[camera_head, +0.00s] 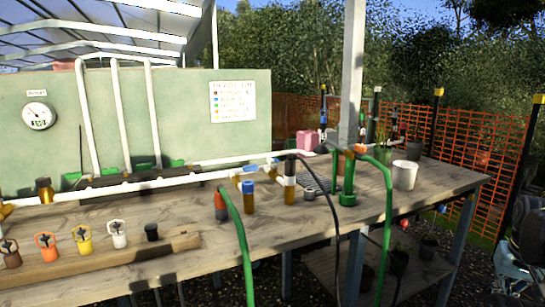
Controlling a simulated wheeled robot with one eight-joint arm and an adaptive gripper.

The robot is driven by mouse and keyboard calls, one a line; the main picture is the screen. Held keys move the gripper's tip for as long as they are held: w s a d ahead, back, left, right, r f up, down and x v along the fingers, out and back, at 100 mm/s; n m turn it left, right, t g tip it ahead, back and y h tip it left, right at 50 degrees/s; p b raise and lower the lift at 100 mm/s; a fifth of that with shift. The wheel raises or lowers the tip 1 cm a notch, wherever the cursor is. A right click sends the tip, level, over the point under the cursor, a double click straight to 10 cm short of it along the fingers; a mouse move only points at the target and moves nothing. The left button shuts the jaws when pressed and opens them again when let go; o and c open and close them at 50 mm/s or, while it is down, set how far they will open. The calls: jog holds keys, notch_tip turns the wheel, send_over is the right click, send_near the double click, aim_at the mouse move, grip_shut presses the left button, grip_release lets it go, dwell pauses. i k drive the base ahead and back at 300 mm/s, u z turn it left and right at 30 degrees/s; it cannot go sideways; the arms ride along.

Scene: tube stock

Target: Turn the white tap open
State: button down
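The white tap (118,231) stands at the right part of a row of small coloured taps on a wooden board at the bench's front left. It has a pale looped handle on top and a short body below. Nothing touches it. A dark and pale-blue machine part, likely of my arm, shows at the lower right edge, far from the white tap. I cannot make out fingertips there, so whether my gripper is open or shut does not show.
Yellow (82,238), orange (46,245) and brown (11,252) taps stand left of it, a black piece (151,232) right. Green hoses (241,245) and a dark hose (333,215) cross the bench front. White pipes (190,180) run behind. A white pot (405,175) stands right.

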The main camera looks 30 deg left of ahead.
aim_at(269, 159)
jog(key=u, duration=0.95)
jog(key=k, duration=0.3)
jog(key=z, duration=0.05)
